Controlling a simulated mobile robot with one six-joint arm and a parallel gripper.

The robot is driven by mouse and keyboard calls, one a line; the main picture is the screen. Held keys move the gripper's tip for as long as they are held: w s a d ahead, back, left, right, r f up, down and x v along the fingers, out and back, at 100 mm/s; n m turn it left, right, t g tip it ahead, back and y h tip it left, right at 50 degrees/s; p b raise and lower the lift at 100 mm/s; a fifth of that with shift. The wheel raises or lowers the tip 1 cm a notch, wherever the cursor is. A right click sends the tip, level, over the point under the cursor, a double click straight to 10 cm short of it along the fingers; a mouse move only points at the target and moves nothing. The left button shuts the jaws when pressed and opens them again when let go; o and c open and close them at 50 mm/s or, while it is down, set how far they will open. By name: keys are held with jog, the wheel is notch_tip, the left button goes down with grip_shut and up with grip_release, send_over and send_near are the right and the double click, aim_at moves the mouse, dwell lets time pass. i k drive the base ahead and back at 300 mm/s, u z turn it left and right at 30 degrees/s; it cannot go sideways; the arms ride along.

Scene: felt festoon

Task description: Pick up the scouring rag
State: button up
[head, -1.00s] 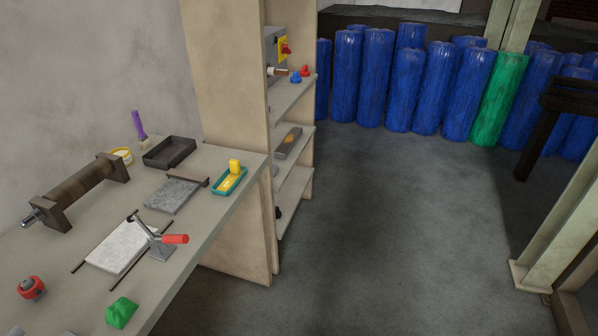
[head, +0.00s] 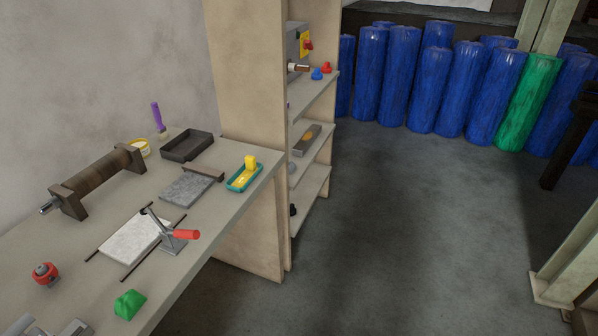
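A green, rounded lump (head: 129,304) lies near the front edge of the workbench (head: 222,245); it may be the scouring rag, but I cannot tell for sure that it is cloth. It lies in front of a red-handled clamp (head: 180,236) and right of a red knob-like object (head: 45,274). Nothing is seen touching it.
The bench also holds a pale slab (head: 131,238), a grey slab (head: 187,188), a teal tray (head: 243,178) with a yellow block, a black tray (head: 187,146) and a roller (head: 98,180). Shelves (head: 311,200) stand beyond. The floor (head: 400,240) to the right is clear.

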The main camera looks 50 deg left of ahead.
aim_at(292, 166)
jog(key=u, duration=0.1)
jog(key=i, duration=1.95)
jog(key=z, duration=0.35)
jog(key=k, duration=0.15)
jog(key=u, duration=3.5)
